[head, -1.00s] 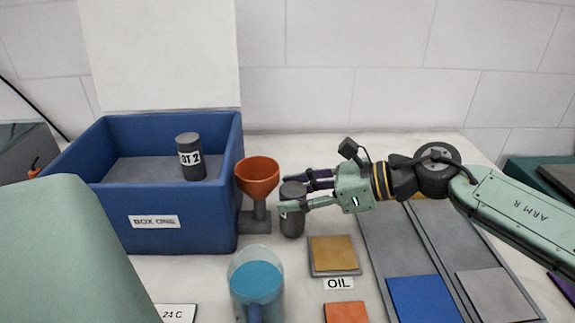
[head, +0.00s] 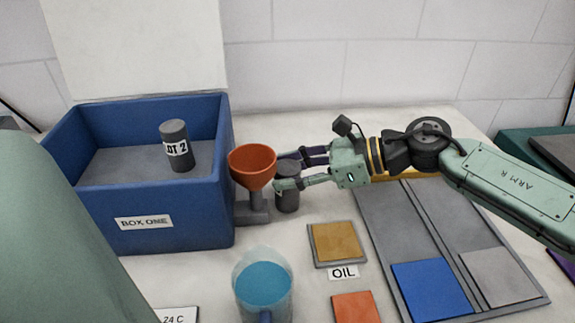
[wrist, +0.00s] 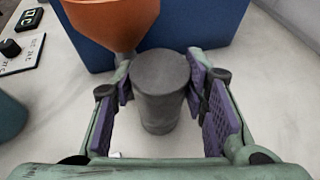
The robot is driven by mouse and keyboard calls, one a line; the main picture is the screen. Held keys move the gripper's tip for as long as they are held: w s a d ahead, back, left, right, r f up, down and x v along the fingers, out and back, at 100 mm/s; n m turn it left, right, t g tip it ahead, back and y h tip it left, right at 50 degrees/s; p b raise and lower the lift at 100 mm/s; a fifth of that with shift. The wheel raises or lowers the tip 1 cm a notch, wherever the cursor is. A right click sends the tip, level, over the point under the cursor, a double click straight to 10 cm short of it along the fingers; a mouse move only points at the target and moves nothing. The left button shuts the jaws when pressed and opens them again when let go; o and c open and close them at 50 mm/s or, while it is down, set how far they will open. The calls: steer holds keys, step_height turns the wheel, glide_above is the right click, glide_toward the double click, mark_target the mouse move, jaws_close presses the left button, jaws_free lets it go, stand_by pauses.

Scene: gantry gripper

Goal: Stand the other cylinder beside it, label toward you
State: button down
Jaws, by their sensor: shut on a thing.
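One dark grey cylinder (head: 176,147) stands upright inside the blue box (head: 170,222), its white "LOT 2" label facing the head camera. The other dark grey cylinder (head: 288,190) is upright outside the box, just right of the orange funnel. My gripper (head: 287,170) is shut on this cylinder from the right. In the wrist view the cylinder (wrist: 160,90) sits between the two purple-padded fingers. A sliver of pale label shows low on its left side in the head view, mostly hidden by a finger. I cannot tell if its base touches the table.
The orange funnel (head: 253,165) on its grey stand is close between my gripper and the box. A jug of blue liquid (head: 262,284) stands in front. An ochre pad (head: 336,243) marked OIL and a grey tray (head: 385,225) with coloured plates lie to the right.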

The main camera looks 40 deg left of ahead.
steer(key=shift+f+b, duration=0.2)
steer(key=shift+b, duration=0.15)
steer(key=c, duration=1)
jaws_free()
steer(key=shift+o, duration=0.2)
steer(key=shift+r+p, duration=0.25)
steer(key=shift+p, duration=0.35)
